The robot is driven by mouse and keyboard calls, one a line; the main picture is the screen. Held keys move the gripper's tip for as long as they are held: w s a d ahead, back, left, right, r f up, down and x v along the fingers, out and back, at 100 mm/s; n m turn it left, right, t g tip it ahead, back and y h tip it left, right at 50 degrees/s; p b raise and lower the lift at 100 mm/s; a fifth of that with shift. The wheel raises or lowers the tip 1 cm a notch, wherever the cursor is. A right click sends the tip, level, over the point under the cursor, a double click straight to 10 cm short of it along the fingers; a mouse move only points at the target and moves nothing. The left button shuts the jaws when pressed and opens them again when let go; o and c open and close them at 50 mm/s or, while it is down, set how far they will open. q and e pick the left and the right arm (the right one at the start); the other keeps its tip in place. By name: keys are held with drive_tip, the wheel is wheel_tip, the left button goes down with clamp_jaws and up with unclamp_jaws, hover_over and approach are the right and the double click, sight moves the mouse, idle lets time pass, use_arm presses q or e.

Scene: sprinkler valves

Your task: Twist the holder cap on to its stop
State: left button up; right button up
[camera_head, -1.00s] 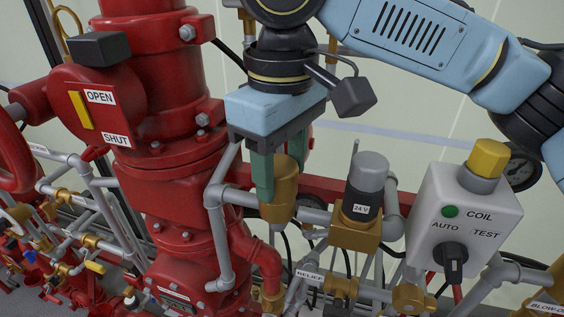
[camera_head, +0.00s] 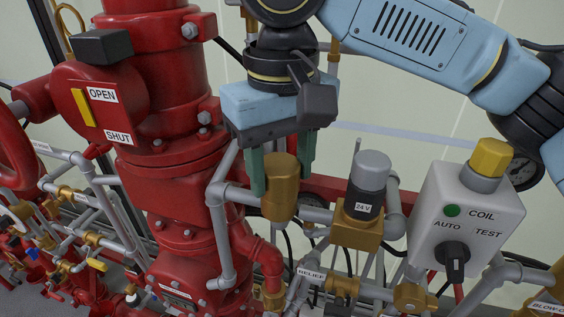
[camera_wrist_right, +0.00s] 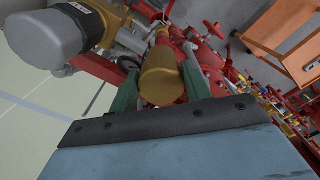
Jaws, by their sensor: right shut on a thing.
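The brass holder cap (camera_head: 281,190) is an upright, smooth cylinder on the grey pipework, left of the solenoid valve (camera_head: 371,172). My right gripper (camera_head: 280,172) reaches down over it from above, one green finger on either side, and is shut on it. In the right wrist view the cap (camera_wrist_right: 161,76) sits between the two fingers of my right gripper (camera_wrist_right: 158,72). The cap's lower joint is hard to see, so I cannot tell how it is seated. My left gripper is not in view.
A grey control box (camera_head: 463,215) with a yellow top knob and a black selector stands to the right. A large red valve body (camera_head: 172,150) rises close on the left. Grey pipes (camera_head: 222,235) and brass fittings crowd the space below.

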drive_tip(key=o, duration=1.4)
drive_tip(key=shift+c, duration=0.2)
